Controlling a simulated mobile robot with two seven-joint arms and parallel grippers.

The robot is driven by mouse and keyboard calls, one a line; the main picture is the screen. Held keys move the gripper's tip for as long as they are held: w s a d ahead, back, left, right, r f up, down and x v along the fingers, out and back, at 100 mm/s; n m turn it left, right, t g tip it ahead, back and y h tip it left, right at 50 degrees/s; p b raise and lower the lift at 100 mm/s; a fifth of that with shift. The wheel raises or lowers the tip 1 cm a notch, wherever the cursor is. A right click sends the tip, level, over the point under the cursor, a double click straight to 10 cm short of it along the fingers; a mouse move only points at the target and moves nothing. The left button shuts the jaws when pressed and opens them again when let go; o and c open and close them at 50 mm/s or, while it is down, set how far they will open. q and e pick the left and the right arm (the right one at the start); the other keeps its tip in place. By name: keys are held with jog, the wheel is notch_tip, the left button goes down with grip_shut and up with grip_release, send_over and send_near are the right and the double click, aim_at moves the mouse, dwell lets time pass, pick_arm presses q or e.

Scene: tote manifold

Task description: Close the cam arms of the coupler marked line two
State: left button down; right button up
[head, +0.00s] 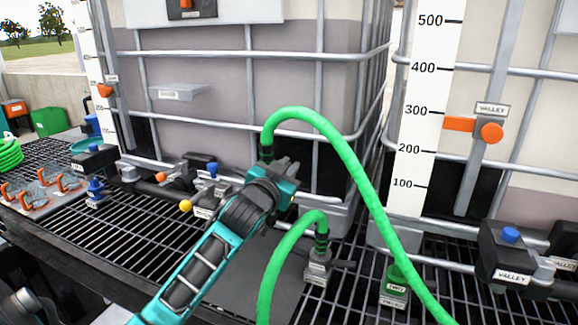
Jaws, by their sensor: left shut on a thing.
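My left gripper (284,168) reaches in from the bottom left and is shut at the lower end of a green hose (330,131). The dark hose end (266,151) goes down behind the gripper, so the coupler there, its cam arms and its marking are hidden. A second green hose (273,262) ends in a grey coupler (318,262) standing on the grating, right of my forearm. Its label is too small to read, and I cannot tell how its arms stand. My right gripper is out of view.
Caged totes stand behind the grating (130,245). A black valve with a blue knob (510,245) stands at the right, and a green fitting (396,284) stands by the long hose. Orange-armed parts (62,182) lie on a tray at the left. A yellow ball (186,206) is close to my forearm.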

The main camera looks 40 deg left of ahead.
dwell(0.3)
pick_arm(q)
jog(key=c, duration=1.2)
grip_release()
